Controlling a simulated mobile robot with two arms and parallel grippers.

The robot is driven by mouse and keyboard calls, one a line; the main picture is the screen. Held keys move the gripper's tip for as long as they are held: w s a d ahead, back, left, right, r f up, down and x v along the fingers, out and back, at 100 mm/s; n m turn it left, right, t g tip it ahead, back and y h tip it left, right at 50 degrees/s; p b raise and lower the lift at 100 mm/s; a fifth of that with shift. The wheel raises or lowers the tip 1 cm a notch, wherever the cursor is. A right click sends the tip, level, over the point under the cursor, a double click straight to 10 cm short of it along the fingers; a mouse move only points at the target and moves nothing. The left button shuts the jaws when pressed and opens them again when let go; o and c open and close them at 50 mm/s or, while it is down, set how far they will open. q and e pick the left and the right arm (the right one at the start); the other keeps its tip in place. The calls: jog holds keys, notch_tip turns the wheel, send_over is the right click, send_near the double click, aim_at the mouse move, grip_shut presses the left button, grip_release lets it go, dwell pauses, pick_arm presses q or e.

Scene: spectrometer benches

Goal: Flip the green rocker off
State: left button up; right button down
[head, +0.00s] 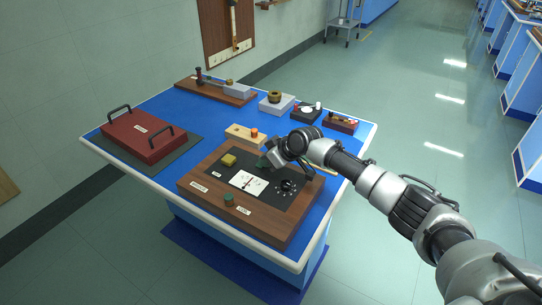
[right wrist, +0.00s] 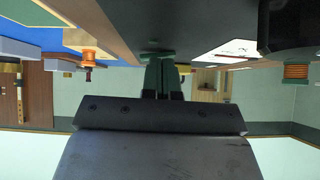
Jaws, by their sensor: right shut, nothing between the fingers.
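The green rocker (head: 262,164) sits on the dark panel (head: 215,177) of a wooden board, partly hidden by my right gripper. My right gripper (head: 268,158) is shut and empty, with its fingertips close to the rocker. In the right wrist view the shut fingers (right wrist: 161,82) point at a green part (right wrist: 155,56) on the dark panel surface. I cannot tell whether they touch it, nor which way the rocker is tilted. My left gripper is not in view.
A wooden block with an orange knob (head: 254,131) stands behind. A red case (head: 143,136) lies at the left.

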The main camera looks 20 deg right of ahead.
aim_at(267, 169)
jog(key=shift+a+r+p, duration=0.1)
jog(key=shift+r+p, duration=0.3)
jog(key=shift+r, duration=0.15)
jog(key=r+p, duration=0.3)
jog(key=shift+s+r, duration=0.25)
jog(key=shift+s, duration=0.05)
jog(key=s+b+v, duration=0.1)
jog(key=v, duration=0.8)
jog(key=shift+a, duration=0.25)
jog(key=shift+f, duration=0.1)
